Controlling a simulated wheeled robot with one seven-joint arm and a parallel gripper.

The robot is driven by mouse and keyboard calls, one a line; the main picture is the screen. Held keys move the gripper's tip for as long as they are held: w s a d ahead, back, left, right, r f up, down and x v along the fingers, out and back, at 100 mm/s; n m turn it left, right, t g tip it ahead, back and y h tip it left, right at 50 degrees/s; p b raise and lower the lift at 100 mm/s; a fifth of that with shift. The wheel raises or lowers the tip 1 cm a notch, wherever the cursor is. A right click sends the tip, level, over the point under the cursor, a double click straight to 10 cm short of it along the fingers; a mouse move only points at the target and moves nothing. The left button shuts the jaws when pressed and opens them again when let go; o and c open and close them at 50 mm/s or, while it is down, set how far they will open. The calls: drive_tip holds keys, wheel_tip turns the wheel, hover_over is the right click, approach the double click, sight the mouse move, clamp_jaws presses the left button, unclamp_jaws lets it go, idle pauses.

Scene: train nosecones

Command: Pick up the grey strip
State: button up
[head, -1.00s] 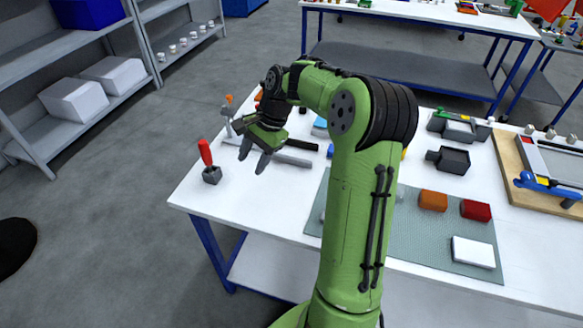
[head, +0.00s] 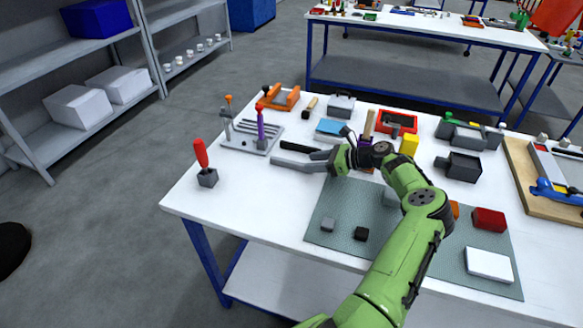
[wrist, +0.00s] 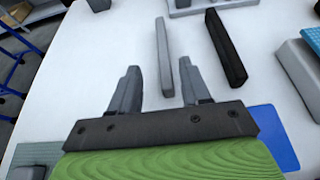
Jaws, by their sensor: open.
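The grey strip (head: 291,164) lies on the white table, left of my gripper (head: 322,161) in the head view. In the wrist view the grey strip (wrist: 163,50) runs lengthwise away from me, with its near end in the gap between the fingers of my gripper (wrist: 160,68). The fingers are apart and empty. I cannot tell how high they are above the strip. A black strip (wrist: 226,48) lies beside it, right of the right finger; it also shows behind the grey strip in the head view (head: 299,147).
A grey rack (head: 238,142) with upright tools stands beyond the strips. A red-handled tool in a block (head: 206,172) stands at the table's left. A grey-green mat (head: 340,200) with small blocks lies nearer me.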

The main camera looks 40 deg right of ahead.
sight(297, 163)
drive_tip(key=x, duration=0.3)
drive_tip(key=b+x, duration=0.1)
drive_tip(key=x, duration=0.3)
drive_tip(key=shift+w+d+f, duration=0.1)
drive_tip(key=shift+d+f, duration=0.05)
drive_tip(key=shift+d, duration=0.05)
clamp_jaws()
